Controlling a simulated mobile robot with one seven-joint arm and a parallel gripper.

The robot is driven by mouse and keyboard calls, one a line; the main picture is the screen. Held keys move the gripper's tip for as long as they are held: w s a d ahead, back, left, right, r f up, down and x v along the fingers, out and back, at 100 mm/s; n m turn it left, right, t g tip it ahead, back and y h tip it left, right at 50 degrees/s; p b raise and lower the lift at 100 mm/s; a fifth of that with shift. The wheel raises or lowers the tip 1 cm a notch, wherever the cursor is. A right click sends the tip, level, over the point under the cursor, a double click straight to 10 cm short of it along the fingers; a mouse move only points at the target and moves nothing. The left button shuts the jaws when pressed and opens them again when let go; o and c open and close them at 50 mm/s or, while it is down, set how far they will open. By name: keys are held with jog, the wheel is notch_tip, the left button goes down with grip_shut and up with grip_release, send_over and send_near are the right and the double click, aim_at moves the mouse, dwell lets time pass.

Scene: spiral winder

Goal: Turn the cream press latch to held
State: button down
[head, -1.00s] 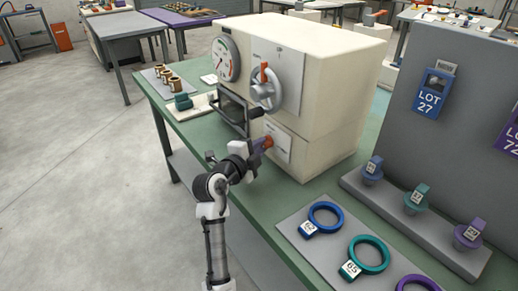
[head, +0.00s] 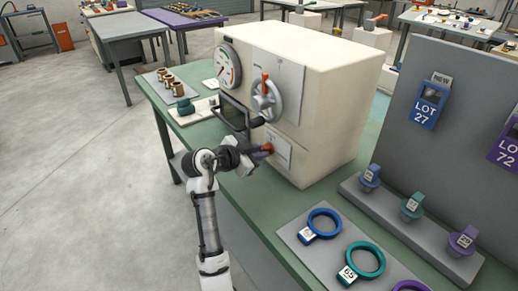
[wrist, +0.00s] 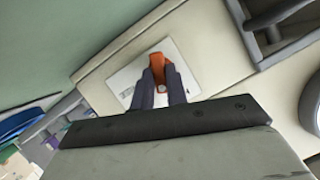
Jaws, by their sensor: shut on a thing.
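The cream press (head: 325,95) stands on the green bench. Its orange latch (head: 267,147) sits low on the front, on a pale label plate (head: 279,152). In the wrist view the latch (wrist: 166,50) lies on the white plate (wrist: 130,85), with my two dark fingers on either side of it. My gripper (head: 260,152) is shut on the latch, reaching in from the left. The fingers hide part of the latch and plate, and I cannot read which mark the latch points to.
A dark door handle (head: 240,112) juts out just above and left of my gripper. A grey dial with an orange lever (head: 266,96) and a round gauge (head: 229,62) are higher up. Blue (head: 325,223) and teal (head: 365,260) rings lie on a grey mat at right.

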jog(key=shift+w+a+n+g+h+p, duration=0.1)
jog(key=shift+n+g+h+p, duration=0.3)
jog(key=shift+n+g+p, duration=0.7)
jog(key=shift+n, duration=0.4)
jog(key=c, duration=1.4)
grip_release()
jog(key=shift+a+t+b, duration=0.1)
jog(key=shift+t+b, duration=0.2)
jog(key=b+v, duration=0.3)
jog(key=v, duration=1)
jog(key=shift+a, duration=0.3)
jog(key=shift+r, duration=0.15)
